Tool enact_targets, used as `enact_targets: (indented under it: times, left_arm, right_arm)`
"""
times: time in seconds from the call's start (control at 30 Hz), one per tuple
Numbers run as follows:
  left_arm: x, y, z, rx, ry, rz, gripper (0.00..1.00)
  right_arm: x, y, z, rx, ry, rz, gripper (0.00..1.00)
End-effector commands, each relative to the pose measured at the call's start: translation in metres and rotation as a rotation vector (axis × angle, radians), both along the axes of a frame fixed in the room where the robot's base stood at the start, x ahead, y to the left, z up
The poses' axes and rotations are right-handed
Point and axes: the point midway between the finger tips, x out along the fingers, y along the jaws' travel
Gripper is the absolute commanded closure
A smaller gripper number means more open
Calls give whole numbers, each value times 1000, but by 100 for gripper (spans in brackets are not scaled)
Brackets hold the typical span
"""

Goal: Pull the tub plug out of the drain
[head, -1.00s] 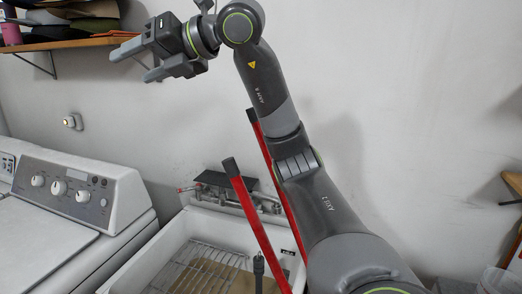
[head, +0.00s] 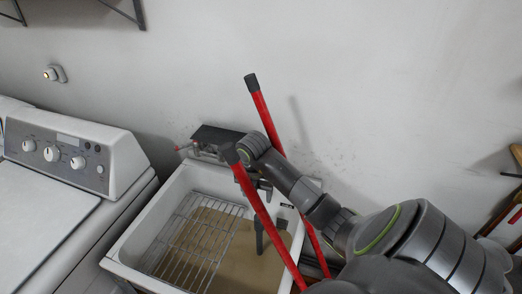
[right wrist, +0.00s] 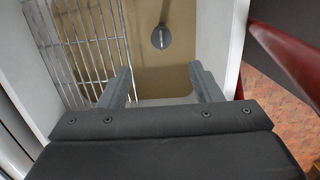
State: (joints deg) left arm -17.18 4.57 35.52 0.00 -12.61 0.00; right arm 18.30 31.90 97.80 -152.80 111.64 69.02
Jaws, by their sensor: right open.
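The utility tub (head: 163,208) is white with a brownish bottom. A dark grey upright piece with a thin stem, which looks like the plug (head: 258,238), stands toward its right side. In the right wrist view the plug (right wrist: 161,38) shows as a rounded body with a pale slot, at top centre. I cannot tell how it sits in the drain. My right gripper (right wrist: 161,78) is open and empty, pointing into the tub. In that picture the plug lies ahead of the fingers, apart from them. My left gripper is not in view.
A wire rack (head: 195,250) lies in the tub's left part. A faucet (head: 215,142) is at the back wall. A white washer (head: 70,158) stands left.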

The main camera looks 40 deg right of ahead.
Motion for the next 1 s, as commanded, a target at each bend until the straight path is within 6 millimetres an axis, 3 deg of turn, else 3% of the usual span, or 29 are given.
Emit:
enact_targets:
  times: [0.17,0.6,1.0]
  left_arm:
    - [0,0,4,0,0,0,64]
    - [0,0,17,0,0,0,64]
    - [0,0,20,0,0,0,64]
  right_arm:
    - [-2,-2,-18,1,11,-6,42]
    - [3,-10,-97,1,9,-4,42]
    - [7,-16,-154,0,6,-3,42]
